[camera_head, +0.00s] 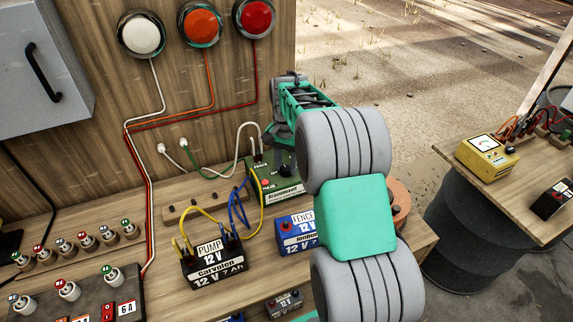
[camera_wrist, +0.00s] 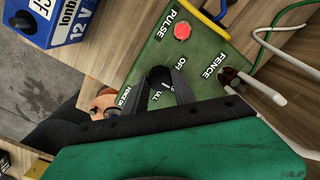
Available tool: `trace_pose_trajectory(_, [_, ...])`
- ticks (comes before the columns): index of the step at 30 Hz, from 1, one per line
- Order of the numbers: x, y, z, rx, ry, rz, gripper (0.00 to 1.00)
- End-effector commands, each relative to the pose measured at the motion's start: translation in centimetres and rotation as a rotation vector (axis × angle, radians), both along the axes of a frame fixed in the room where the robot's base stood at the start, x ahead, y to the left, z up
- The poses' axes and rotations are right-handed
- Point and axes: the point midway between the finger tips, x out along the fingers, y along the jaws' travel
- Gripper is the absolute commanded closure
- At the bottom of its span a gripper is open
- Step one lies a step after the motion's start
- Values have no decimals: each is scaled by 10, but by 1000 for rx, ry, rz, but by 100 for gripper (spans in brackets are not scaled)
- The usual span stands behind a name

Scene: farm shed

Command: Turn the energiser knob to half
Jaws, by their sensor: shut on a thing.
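The energiser is a green box (camera_head: 284,191) on the bench, with a red PULSE lamp, and its top face (camera_wrist: 199,59) fills the middle of the wrist view. The dark knob (camera_wrist: 158,75) sits on this face beside the OFF marking. My gripper (camera_wrist: 162,77) is shut on the knob, with its dark fingers on either side. The fingers cover part of the dial, and I cannot read the knob's setting.
A blue FENCE battery (camera_head: 296,235) stands in front of the energiser, near my arm. A black PUMP battery (camera_head: 212,262) with yellow and blue leads is to the left. Leads (camera_wrist: 260,88) plug in by the FENCE label. A side table (camera_head: 520,205) stands at right.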

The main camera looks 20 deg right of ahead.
Motion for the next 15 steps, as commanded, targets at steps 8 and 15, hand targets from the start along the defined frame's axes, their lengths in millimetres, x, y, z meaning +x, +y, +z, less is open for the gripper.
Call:
trace_pose_trajectory(8, [1, 0, 1, -1, -2, -13, 100])
trace_pose_trajectory(15, [1, 0, 1, -1, -4, -12, 64])
